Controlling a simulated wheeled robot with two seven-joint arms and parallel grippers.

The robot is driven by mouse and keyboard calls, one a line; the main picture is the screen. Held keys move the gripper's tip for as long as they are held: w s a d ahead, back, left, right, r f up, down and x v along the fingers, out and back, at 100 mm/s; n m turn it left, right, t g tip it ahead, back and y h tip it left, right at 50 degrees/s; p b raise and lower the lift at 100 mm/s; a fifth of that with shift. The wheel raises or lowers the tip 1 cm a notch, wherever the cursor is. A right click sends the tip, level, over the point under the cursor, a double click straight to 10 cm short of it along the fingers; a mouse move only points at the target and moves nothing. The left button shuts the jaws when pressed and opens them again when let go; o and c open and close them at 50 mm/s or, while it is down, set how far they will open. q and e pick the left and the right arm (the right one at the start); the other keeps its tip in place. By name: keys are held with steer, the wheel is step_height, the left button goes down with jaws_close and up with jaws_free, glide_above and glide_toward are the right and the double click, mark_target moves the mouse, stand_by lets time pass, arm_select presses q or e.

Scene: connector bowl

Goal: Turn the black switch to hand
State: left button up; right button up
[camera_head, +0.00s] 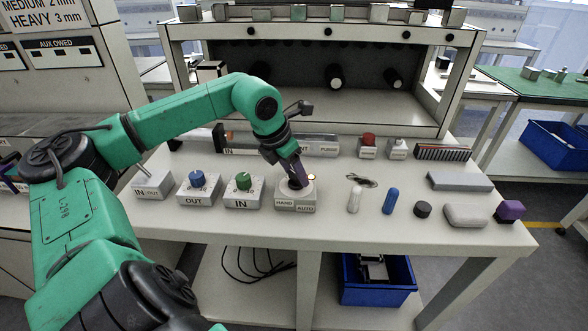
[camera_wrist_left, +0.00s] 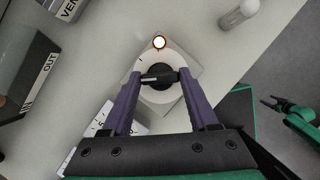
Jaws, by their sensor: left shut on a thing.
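The black switch (camera_wrist_left: 158,79) is a dark knob with a light pointer line, on a round white dial in the left wrist view. Its grey box (camera_head: 295,205) stands near the table's front edge, with HAND on the left label and AUTO on the right. A lit lamp (camera_wrist_left: 159,43) sits beside the dial; it also shows in the head view (camera_head: 312,177). My left gripper (camera_wrist_left: 160,82) has its purple fingers on both sides of the knob, shut on it. In the head view my left gripper (camera_head: 297,177) reaches down and hides most of the knob.
Boxes with a green knob (camera_head: 243,181) and a blue knob (camera_head: 197,179) stand to the left. A shelf (camera_head: 320,100) stands behind.

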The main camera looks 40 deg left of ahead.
arm_select(q)
steer(key=shift+r, duration=0.1)
stand_by(0.4)
steer(key=o, duration=1.4)
steer(key=shift+b+v, duration=0.9)
steer(key=shift+v, duration=0.3)
steer(key=v, duration=1.2)
steer(key=shift+s+p, duration=0.1)
steer(key=shift+p, duration=0.2)
steer(key=shift+r, duration=0.15)
